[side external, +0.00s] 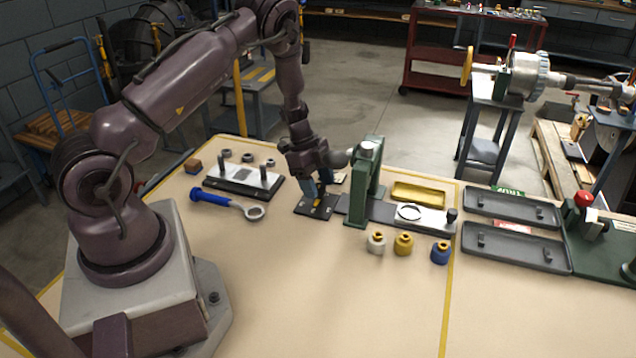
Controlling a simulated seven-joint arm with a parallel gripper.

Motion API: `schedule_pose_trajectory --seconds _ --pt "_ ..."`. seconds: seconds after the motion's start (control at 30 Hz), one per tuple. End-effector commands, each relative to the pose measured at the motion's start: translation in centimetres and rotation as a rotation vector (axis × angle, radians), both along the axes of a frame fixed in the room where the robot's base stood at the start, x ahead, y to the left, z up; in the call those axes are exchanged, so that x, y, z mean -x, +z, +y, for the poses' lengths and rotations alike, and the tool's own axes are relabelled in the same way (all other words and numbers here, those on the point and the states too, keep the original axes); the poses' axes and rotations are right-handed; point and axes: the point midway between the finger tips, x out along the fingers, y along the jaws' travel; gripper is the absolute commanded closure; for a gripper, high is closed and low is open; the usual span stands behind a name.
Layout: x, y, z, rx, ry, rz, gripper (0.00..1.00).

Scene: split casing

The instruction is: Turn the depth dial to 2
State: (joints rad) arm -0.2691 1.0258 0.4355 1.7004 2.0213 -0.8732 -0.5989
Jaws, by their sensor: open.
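My gripper (317,196) points down over a small dark plate (302,208) near the middle of the bench. Its fingers are open and straddle or stand just above a small dark part with a yellow mark (317,203). This may be the depth dial, but the fingers hide most of it. I cannot tell whether they touch it, and no numbers on it can be read. The plate lies to the left of a green press frame (356,207), which has a grey round knob on top (367,149).
A blue-handled ring wrench (228,203) and a black-and-white fixture with pegs (244,177) lie to the left. White, yellow and blue capped pieces (403,244) stand in front of the press. Dark trays (515,248) lie to the right. The front bench is clear.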

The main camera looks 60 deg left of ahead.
Motion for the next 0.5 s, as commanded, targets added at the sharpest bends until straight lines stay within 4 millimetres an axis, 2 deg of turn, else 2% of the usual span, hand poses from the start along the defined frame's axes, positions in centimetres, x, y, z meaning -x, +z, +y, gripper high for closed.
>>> schedule_pose_trajectory --seconds 0.17,0.5 --pt "0.3 2.2 0.8 -0.002 0.002 -0.004 0.45" --pt "1.6 9.0 3.3 -0.002 0.000 -0.002 0.45"
